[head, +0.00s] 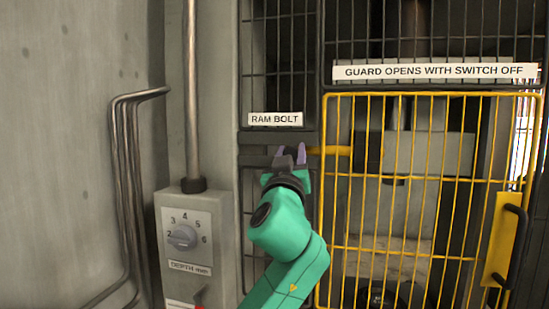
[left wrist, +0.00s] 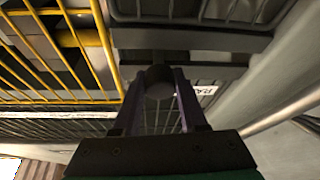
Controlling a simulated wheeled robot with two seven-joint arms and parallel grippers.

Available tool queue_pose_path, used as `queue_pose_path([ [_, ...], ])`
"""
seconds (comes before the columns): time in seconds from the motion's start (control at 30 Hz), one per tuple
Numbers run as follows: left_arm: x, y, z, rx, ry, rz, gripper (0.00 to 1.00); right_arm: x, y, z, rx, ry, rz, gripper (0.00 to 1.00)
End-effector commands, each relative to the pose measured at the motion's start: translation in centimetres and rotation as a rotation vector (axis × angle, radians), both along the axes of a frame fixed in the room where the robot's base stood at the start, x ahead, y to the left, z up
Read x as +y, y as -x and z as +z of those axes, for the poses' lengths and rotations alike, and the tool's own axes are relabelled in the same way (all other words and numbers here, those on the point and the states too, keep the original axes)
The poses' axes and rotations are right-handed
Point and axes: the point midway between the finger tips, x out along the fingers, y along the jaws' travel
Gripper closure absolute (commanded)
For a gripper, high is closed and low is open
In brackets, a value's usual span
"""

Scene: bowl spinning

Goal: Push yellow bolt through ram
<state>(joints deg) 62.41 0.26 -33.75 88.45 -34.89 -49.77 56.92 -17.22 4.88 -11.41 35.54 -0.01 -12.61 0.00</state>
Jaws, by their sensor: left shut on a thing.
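The yellow bolt (head: 332,150) is a horizontal bar that shows just right of my left gripper and runs right, behind the guard, to the grey ram block (head: 452,152). How far its tip goes into the block is hard to tell. My left gripper (head: 289,155) is at the bolt's left end, below the "RAM BOLT" label (head: 275,119). In the left wrist view, its purple fingers (left wrist: 160,100) stand either side of a dark round knob (left wrist: 159,82) and are shut on it; it appears to be the bolt's handle. My right gripper is not in view.
The yellow mesh guard (head: 425,248) stands closed in front of the ram, with a black handle (head: 511,245) at right. Left stands a grey control box with a depth dial (head: 182,237) and a red switch (head: 199,297). Metal pipes (head: 122,180) run along the left wall.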

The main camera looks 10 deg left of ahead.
Motion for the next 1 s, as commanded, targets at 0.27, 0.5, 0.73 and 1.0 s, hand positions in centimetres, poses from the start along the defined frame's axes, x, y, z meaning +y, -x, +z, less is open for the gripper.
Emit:
queue_pose_path([
  [0.27, 0.1, -0.1, -0.2, 0.006, 0.002, 0.0, 0.29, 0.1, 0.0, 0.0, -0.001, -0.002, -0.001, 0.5],
  [0.5, 0.2, -0.1, -0.1, 0.004, 0.003, 0.002, 0.29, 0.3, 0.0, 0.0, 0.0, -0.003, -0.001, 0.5],
  [0.73, 0.1, 1.4, -1.1, 0.001, 0.004, 0.0, 0.29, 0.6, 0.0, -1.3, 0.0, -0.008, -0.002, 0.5],
  [1.0, -0.2, 7.2, -3.8, 0.001, 0.006, -0.002, 0.29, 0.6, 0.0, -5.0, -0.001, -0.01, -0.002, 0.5],
])
